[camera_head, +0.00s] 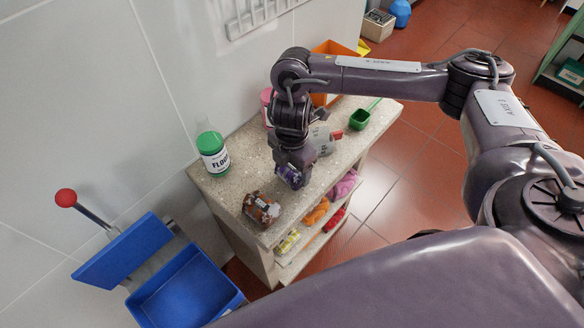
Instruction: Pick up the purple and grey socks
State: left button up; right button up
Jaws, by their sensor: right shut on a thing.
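My right gripper (294,172) comes down over the stone counter (232,193), fingers pointing at its top. It is shut on a small purple bundle, the purple and grey socks (291,177), at or just above the counter top. The gripper hides part of the bundle, and I cannot tell whether it touches the stone. My left gripper is not in view.
A brown patterned bundle (262,208) lies nearer on the counter. Yellow, orange, red and pink bundles (343,184) sit on the shelf below.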

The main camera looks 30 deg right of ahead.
notch_tip(320, 180, up, 18)
jog(key=p, duration=0.5)
jog(key=shift+r, duration=0.2)
jog(key=o, duration=0.4)
jog(key=c, duration=0.3)
